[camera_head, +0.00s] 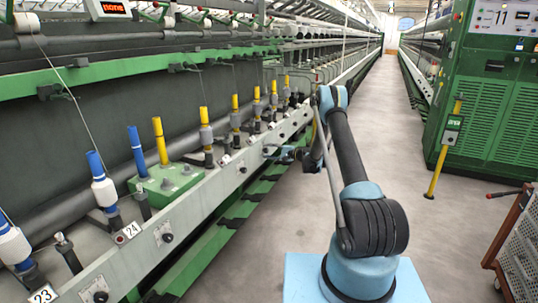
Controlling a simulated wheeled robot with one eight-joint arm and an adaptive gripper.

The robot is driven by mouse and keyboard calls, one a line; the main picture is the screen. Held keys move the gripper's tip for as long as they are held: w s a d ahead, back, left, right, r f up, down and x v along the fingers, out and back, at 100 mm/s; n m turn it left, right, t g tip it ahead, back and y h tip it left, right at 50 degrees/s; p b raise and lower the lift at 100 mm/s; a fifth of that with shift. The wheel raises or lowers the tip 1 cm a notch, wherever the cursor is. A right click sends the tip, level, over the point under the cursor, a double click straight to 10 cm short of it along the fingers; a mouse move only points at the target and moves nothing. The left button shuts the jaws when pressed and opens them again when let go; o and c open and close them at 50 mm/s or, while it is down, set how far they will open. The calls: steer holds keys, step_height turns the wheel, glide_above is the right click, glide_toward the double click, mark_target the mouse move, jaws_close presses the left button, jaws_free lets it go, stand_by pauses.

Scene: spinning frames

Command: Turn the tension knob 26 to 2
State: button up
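The spinning frame's pale front rail (200,205) runs from the lower left into the distance, with round dark tension knobs along it. A near knob (167,237) sits right of the plate marked 24 (128,232), and another knob (243,168) sits further along. The plates beyond 24 are too small to read, so I cannot tell which knob is 26.
Spindles with blue and yellow tubes (161,140) stand along the rail, with a green box (172,186) among them. A green cabinet (495,100) with a yellow post (436,170) stands right. A perforated cart (519,245) is at lower right. The aisle floor (375,110) is clear ahead.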

steer(key=f+v, duration=0.1)
steer(key=v, duration=1.1)
steer(key=shift+r, duration=0.35)
steer(key=shift+o, duration=0.2)
steer(key=s+d+m+t, duration=0.3)
steer(key=s+d+m, duration=0.1)
steer(key=m, duration=0.3)
steer(key=x, duration=1.7)
steer(key=shift+s+a+f, duration=0.2)
steer(key=shift+f, duration=0.35)
steer(key=c, duration=1.1)
